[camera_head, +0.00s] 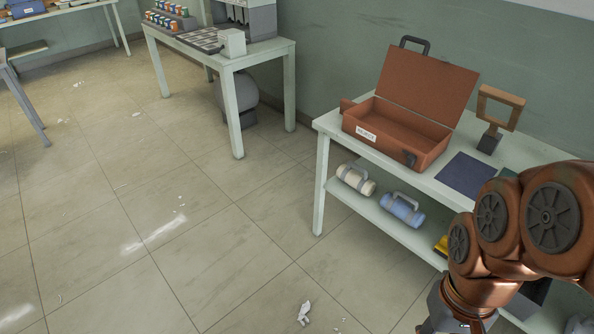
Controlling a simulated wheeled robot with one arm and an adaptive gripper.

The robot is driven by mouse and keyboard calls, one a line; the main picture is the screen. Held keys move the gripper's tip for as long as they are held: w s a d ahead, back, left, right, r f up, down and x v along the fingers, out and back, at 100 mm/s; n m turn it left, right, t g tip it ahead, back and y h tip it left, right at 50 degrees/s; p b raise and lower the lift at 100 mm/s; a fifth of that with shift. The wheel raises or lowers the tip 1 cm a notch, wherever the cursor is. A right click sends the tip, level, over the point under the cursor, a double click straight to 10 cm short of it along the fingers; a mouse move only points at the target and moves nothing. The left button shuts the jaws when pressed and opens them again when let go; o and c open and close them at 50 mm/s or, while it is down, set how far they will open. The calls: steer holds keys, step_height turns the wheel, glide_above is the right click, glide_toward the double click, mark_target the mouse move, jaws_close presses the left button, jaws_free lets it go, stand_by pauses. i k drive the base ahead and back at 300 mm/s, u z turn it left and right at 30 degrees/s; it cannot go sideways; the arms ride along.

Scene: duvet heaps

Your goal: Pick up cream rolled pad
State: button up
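The cream rolled pad (356,180) lies on the lower shelf of the table at the right, near its left end. It is a cream roll with grey bands and a light handle on top. A blue rolled pad (402,209) of the same kind lies to its right on the same shelf, a small gap apart. My copper-coloured arm is at the lower right, in front of the table's right part. My gripper's fingertips are not visible, and nothing of mine touches the cream pad.
The table (332,127) holds an open brown case (399,128), a wooden frame on a stand (497,112) and a dark blue mat (466,174). A yellow item (441,245) sits farther right on the shelf. The tiled floor in front is mostly clear, with white scraps (304,313).

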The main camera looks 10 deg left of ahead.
mark_target(364, 184)
steer(key=u, duration=0.7)
steer(key=i, duration=0.85)
steer(key=u, duration=0.4)
